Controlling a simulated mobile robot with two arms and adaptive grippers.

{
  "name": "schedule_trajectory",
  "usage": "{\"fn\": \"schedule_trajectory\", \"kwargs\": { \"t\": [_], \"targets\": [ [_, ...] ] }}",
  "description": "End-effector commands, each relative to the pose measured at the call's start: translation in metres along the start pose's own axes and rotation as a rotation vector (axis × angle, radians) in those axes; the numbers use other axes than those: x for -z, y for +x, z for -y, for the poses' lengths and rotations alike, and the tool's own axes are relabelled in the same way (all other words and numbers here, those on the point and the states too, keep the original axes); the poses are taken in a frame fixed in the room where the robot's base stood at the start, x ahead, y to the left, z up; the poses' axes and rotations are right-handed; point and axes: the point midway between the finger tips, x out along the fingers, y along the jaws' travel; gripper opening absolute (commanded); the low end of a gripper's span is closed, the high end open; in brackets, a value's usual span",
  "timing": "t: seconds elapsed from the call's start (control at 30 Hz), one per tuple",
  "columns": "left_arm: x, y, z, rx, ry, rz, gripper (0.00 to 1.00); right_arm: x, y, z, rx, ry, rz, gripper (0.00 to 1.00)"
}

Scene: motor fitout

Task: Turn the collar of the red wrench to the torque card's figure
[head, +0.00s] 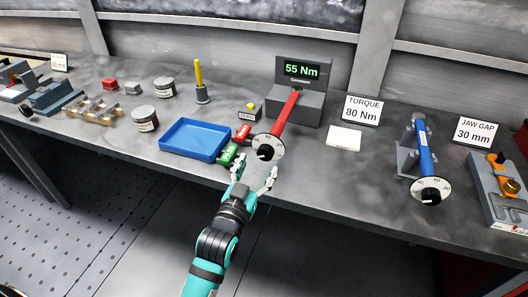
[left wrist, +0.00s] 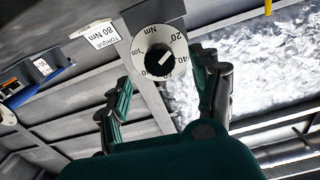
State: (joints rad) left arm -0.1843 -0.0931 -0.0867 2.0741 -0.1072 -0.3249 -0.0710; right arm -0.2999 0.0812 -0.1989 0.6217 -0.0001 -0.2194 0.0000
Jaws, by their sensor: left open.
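The red wrench (head: 287,112) lies on a grey stand, its handle sloping toward the bench's front edge. At its near end is the white dial collar (head: 277,149) with a black centre; it also shows large in the left wrist view (left wrist: 178,45). The stand's display (head: 302,70) reads 55 Nm. The torque card (head: 362,110) reads 80 Nm. My left gripper (head: 253,180) is open and empty, just in front of the collar. In the left wrist view its fingers stand either side of the collar, apart from it as far as I can tell. My right gripper is out of view.
A blue tray (head: 196,140), a green block (head: 229,153) and a red block (head: 243,132) lie left of the collar. A white block (head: 344,138) lies right. A blue wrench (head: 424,150) with its own dial stands farther right, near the jaw gap card (head: 476,131).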

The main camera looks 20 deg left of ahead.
Motion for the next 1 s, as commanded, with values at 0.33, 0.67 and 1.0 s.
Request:
{"fn": "schedule_trajectory", "kwargs": {
  "t": [0.33,0.67,1.0],
  "targets": [
    [0.001,0.051,0.0,0.001,-0.001,-0.001,0.65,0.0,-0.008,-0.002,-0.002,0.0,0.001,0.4],
    [0.0,0.056,0.0,0.0,-0.001,0.0,0.65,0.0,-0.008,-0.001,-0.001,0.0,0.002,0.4],
    [0.0,0.056,0.0,0.0,0.0,0.0,0.27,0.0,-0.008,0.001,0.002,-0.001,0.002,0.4]
  ]
}}
